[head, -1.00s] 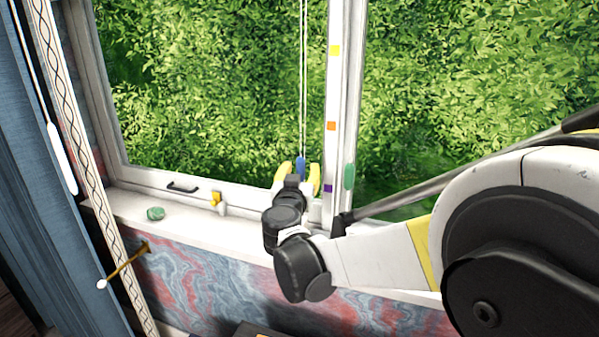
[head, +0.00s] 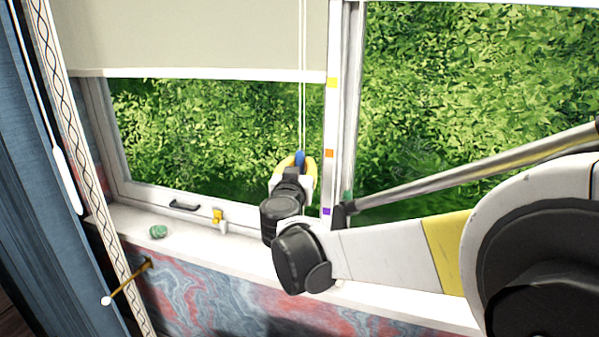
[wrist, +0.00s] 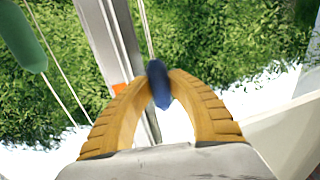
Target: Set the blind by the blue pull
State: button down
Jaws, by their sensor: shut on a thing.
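The blue pull (head: 300,159) hangs on a white cord in front of the window, left of the middle post. My gripper (head: 297,165) is shut on it; in the wrist view the yellow fingers close on the blue pull (wrist: 158,84) from both sides. The beige blind (head: 200,38) covers the upper part of the left pane, its white bottom bar (head: 200,74) a little above the yellow mark (head: 332,83) on the post. An orange mark (head: 329,153) and a purple mark (head: 326,211) sit lower on the post.
A green pull (wrist: 22,38) hangs on another cord at the left of the wrist view. The sill holds a green stone-like lump (head: 158,231) and a yellow-topped latch (head: 218,216). A blue curtain (head: 30,190) and a patterned band (head: 85,160) stand at the left.

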notch_tip(320, 180, up, 10)
jog(key=p, duration=0.5)
jog(key=shift+f, duration=0.25)
jog(key=c, duration=1.2)
grip_release()
jog(key=shift+c, duration=0.2)
jog(key=shift+s, duration=0.1)
jog(key=s+a, duration=0.2)
jog(key=s, duration=0.9)
jog(key=shift+s+a, duration=0.15)
jog(key=shift+s, duration=0.2)
